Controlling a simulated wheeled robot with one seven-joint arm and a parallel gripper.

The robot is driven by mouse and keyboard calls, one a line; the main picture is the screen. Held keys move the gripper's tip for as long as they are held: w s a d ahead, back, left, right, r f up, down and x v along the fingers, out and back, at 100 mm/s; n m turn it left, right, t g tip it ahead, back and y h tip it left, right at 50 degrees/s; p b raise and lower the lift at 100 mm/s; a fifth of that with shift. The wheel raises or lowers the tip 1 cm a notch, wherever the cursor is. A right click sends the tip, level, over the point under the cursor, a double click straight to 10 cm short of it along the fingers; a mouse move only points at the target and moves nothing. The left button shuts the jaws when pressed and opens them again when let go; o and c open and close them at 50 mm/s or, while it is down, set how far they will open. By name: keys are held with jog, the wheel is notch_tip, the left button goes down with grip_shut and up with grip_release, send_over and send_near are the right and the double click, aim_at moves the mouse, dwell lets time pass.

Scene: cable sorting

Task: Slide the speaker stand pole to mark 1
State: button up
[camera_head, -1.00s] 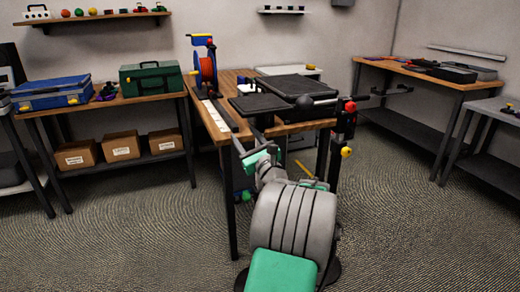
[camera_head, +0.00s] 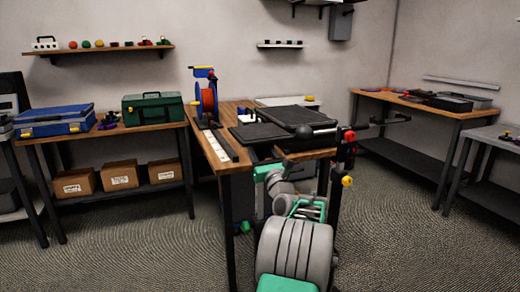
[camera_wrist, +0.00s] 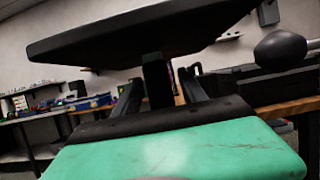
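A black upright stand (camera_head: 341,185) with red and yellow knobs stands at the table's front right corner; I take it for the speaker stand. I cannot make out mark 1. A flat dark plate (camera_head: 258,133) stands at the table's front, and in the wrist view the plate (camera_wrist: 140,32) spreads above my gripper (camera_wrist: 160,92). A dark post (camera_wrist: 157,78) shows under the plate, between my two fingers. My fingers are apart, with gaps beside the post; I cannot tell whether they touch it. In the head view, my gripper is mostly hidden below the plate.
A black ball-ended bar (camera_head: 303,131) lies close right of the plate, and its ball (camera_wrist: 280,49) shows in the wrist view. The wooden table (camera_head: 220,157) carries a blue reel stand (camera_head: 206,95) and a white scale strip (camera_head: 213,146). Open floor lies left of the table.

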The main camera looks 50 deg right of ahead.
grip_shut()
dwell(0.3)
dwell(0.9)
